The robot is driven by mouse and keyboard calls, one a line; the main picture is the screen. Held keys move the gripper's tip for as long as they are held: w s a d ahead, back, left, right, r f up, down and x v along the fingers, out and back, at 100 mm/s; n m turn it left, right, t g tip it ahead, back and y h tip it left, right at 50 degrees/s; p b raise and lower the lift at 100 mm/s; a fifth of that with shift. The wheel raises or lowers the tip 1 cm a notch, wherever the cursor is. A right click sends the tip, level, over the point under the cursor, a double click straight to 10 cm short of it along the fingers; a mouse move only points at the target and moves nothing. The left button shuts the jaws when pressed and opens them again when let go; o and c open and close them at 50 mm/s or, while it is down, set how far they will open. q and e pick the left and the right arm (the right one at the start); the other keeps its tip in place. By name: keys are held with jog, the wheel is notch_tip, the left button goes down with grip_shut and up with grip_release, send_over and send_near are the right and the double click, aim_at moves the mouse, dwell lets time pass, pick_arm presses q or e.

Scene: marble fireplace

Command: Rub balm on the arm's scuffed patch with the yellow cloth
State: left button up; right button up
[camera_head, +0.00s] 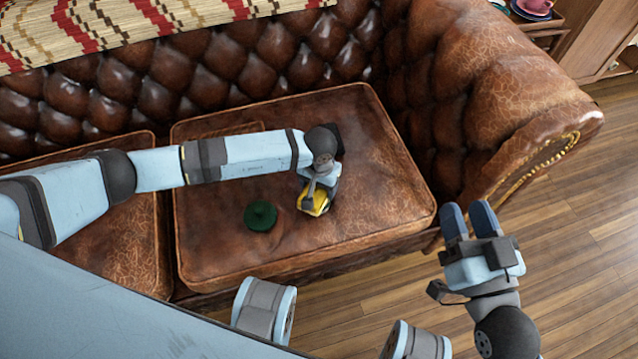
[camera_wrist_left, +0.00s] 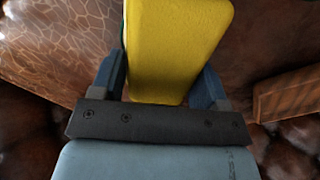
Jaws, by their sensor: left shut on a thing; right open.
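The yellow cloth (camera_head: 318,202), a thick folded pad, is in my left gripper (camera_head: 314,196) over the right seat cushion. In the left wrist view the cloth (camera_wrist_left: 178,50) sits between both fingers of the left gripper (camera_wrist_left: 163,85). A dark green round tin (camera_head: 260,216), probably the balm, lies on the cushion left of the cloth; I cannot tell if it is open. The brown leather sofa arm (camera_head: 500,80) is at the right, with a paler worn area (camera_head: 552,122) near its front end. My right gripper (camera_head: 470,222) is open and empty, in front of that arm.
The tufted backrest (camera_head: 220,65) carries a patterned throw (camera_head: 130,20). A flat brown object (camera_head: 232,133) lies behind my left forearm, partly hidden. A side table with a pink cup (camera_head: 534,7) stands beyond the arm. Wood floor (camera_head: 590,220) is clear at right.

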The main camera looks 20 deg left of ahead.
pick_arm(q)
jog(key=shift+s+f, duration=0.1)
dwell(0.3)
jog(key=shift+r+p, duration=2.1)
jog(key=shift+r, duration=1.45)
pick_arm(e)
notch_tip(320, 180, up, 4)
